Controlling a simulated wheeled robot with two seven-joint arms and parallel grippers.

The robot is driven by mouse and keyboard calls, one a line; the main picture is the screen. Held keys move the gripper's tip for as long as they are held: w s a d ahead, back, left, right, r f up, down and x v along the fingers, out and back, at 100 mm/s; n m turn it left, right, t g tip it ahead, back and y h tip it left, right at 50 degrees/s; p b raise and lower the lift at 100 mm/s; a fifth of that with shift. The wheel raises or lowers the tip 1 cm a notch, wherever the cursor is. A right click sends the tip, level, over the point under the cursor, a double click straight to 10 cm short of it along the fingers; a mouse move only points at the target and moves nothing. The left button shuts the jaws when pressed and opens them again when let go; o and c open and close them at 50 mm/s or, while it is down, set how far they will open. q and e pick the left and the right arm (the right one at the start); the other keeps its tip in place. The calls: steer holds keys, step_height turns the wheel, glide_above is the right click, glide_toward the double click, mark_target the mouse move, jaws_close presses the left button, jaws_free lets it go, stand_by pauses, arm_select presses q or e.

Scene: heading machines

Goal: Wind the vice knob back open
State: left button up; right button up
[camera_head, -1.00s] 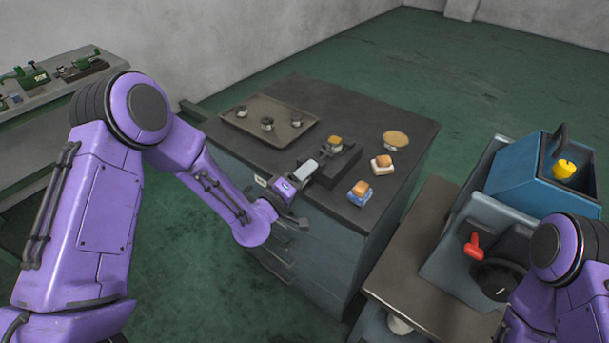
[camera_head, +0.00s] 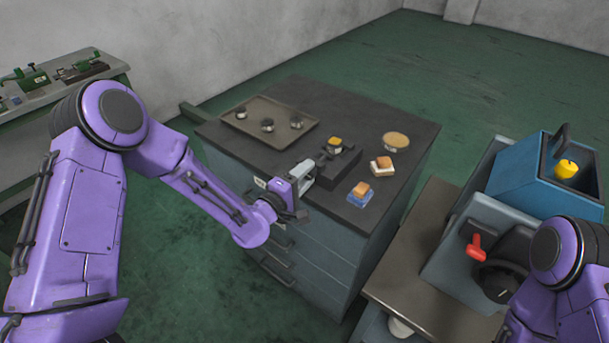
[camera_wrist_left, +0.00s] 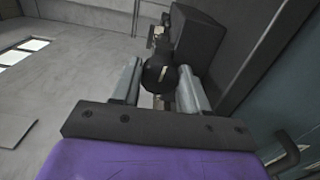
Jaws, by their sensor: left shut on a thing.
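The dark vice (camera_head: 342,160) sits near the front edge of the grey cabinet top, with a small part with an orange top (camera_head: 335,143) at its far end. My left gripper (camera_head: 303,174) is at the near end of the vice. In the left wrist view the round black vice knob (camera_wrist_left: 158,75) with a pale mark sits between the two grey fingers of my left gripper (camera_wrist_left: 160,86), which is shut on it. In the head view the knob is hidden by the gripper. My right arm shows at the right edge; its gripper is out of view.
A brown tray (camera_head: 285,138) with several small parts lies at the back left of the cabinet top. A round tan dish (camera_head: 395,141) and two small blocks with orange tops, one on a blue base (camera_head: 361,199), are on the right.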

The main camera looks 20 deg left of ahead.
arm_select(q)
steer(key=o, duration=1)
steer(key=shift+o, duration=0.2)
steer(key=shift+s+a, duration=0.1)
steer(key=shift+s, duration=0.1)
steer(key=b+v, duration=0.3)
steer(key=v, duration=0.7)
